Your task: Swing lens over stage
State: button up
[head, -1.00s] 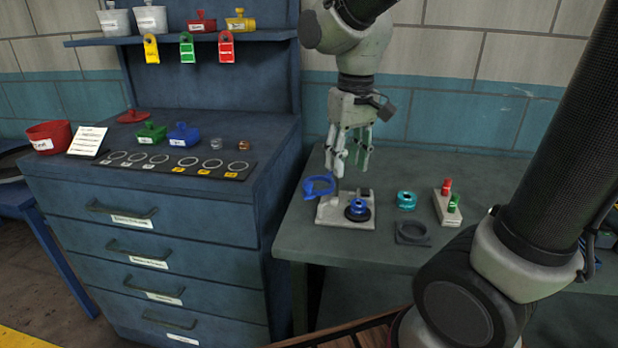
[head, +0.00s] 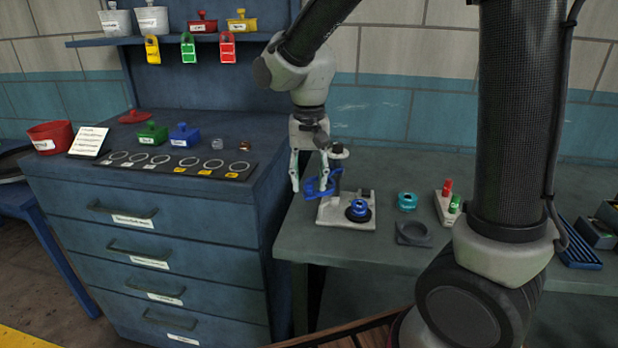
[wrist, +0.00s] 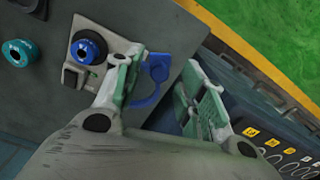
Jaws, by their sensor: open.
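The blue lens ring (head: 318,187) is on its arm at the left side of the pale stage base (head: 334,217). In the wrist view the blue ring (wrist: 157,72) shows between my fingers, nearer the left one. The stage (head: 358,210) is a black round piece with a blue centre on the base's right part; it also shows in the wrist view (wrist: 87,48). My gripper (head: 310,188) is open, pointing down at the ring, with one finger on its left. Whether either finger touches the ring I cannot tell.
A teal ring (head: 407,201), a dark square holder (head: 413,233) and a block with red and green pegs (head: 448,205) stand to the right on the bench. The blue drawer cabinet (head: 150,215) is close on the left. A dark post (head: 338,165) rises behind the ring.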

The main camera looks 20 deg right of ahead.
jog(key=shift+f, duration=0.25)
grip_shut()
